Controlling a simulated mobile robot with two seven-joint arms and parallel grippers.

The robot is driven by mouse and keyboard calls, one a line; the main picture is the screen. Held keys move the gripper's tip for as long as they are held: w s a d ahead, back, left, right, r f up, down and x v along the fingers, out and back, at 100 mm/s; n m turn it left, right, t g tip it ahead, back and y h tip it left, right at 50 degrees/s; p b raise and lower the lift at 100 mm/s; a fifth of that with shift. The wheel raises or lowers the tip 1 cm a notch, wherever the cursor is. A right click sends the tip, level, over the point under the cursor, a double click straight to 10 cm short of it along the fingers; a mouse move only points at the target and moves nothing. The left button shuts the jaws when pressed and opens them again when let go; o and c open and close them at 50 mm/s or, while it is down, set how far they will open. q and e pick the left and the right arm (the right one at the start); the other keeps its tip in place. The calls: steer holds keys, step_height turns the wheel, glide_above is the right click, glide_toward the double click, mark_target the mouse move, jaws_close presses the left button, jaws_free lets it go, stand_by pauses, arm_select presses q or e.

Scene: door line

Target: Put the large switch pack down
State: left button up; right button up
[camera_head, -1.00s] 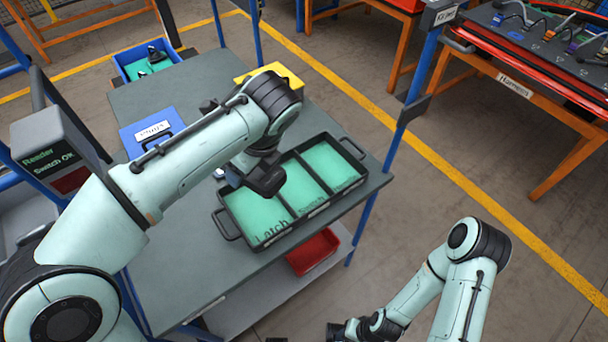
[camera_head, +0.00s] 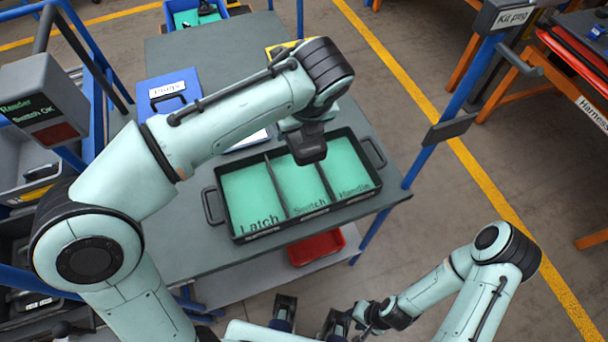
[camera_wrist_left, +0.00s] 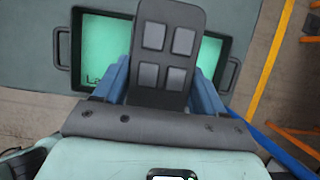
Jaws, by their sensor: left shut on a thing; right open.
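The large switch pack (camera_wrist_left: 168,50) is a dark panel with several grey buttons in the left wrist view. My left gripper (camera_wrist_left: 162,88) is shut on it, with a blue-grey finger on each side. In the head view my left gripper (camera_head: 307,148) hangs above the back of the tray's middle compartment; the arm largely hides the pack there. The black tray (camera_head: 222,190) has three green-floored compartments marked Latch, Switch and Handle; their visible floors are bare. The tray also shows in the left wrist view (camera_wrist_left: 76,55). My right gripper (camera_head: 310,316) is open and empty at the bottom edge.
The grey table (camera_head: 165,240) has free room left of the tray. A blue box (camera_head: 160,92) and a yellow item (camera_head: 276,50) lie behind my left arm. A red bin (camera_head: 316,247) sits on the lower shelf. A blue post (camera_head: 440,125) stands at right.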

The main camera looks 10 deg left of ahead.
arm_select(q)
steer(key=b, duration=0.3)
glide_above(298, 178)
steer(key=s, duration=0.1)
steer(key=f, duration=1.4)
steer(key=shift+d, duration=0.35)
steer(key=shift+f+b, duration=0.6)
steer(key=shift+f, duration=1.8)
steer(key=shift+f, duration=0.2)
steer(key=o, duration=0.9)
steer(key=shift+s, duration=0.1)
steer(key=shift+c, duration=0.2)
